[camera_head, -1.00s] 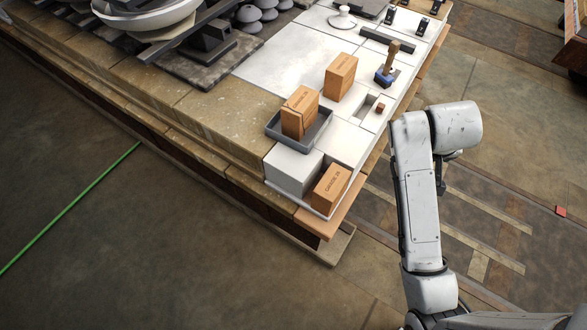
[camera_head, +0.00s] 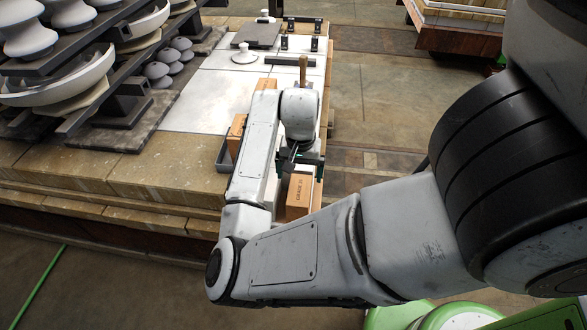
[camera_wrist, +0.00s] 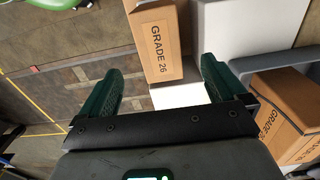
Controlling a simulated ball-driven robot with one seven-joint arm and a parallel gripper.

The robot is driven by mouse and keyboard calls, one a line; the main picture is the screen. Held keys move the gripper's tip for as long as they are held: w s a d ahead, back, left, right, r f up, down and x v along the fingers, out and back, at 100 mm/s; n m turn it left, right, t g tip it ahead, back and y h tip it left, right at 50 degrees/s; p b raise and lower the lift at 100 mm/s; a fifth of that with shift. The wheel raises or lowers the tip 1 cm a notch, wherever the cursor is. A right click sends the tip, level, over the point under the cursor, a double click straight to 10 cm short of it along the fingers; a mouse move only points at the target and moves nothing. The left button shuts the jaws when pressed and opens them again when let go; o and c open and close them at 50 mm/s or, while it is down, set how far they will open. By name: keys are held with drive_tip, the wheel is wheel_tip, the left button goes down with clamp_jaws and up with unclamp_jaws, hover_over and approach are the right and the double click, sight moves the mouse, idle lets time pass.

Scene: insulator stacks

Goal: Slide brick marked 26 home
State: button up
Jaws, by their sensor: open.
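A tan brick (camera_wrist: 158,45) reads GRADE 26 in the wrist view, ahead of my gripper (camera_wrist: 160,66) and roughly centred between its green fingers. The fingers are open and empty; I cannot tell whether the tips overlap the brick's near end. In the head view, a brick (camera_head: 299,192) shows at the bench's near right, just below my gripper (camera_head: 302,157), partly hidden by my arm. A white block (camera_wrist: 225,28) stands right of the brick in the wrist view. Another brick (camera_wrist: 285,110) sits in a grey tray (camera_wrist: 292,70) further right; its number is hard to read.
A wooden-handled tool (camera_head: 303,68) stands behind my arm. A white knobbed piece (camera_head: 244,54) and dark brackets (camera_head: 285,42) are further back. Insulator stacks (camera_head: 70,75) fill the left. Open floor (camera_head: 385,110) lies right of the bench.

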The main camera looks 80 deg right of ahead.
sight(300, 186)
wheel_tip(300, 186, down, 9)
idle(0.4)
drive_tip(key=shift+c, duration=0.5)
drive_tip(key=c, duration=1.3)
drive_tip(key=shift+d, duration=0.65)
drive_tip(key=o, duration=1.4)
drive_tip(key=shift+o, duration=0.2)
wheel_tip(300, 186, up, 11)
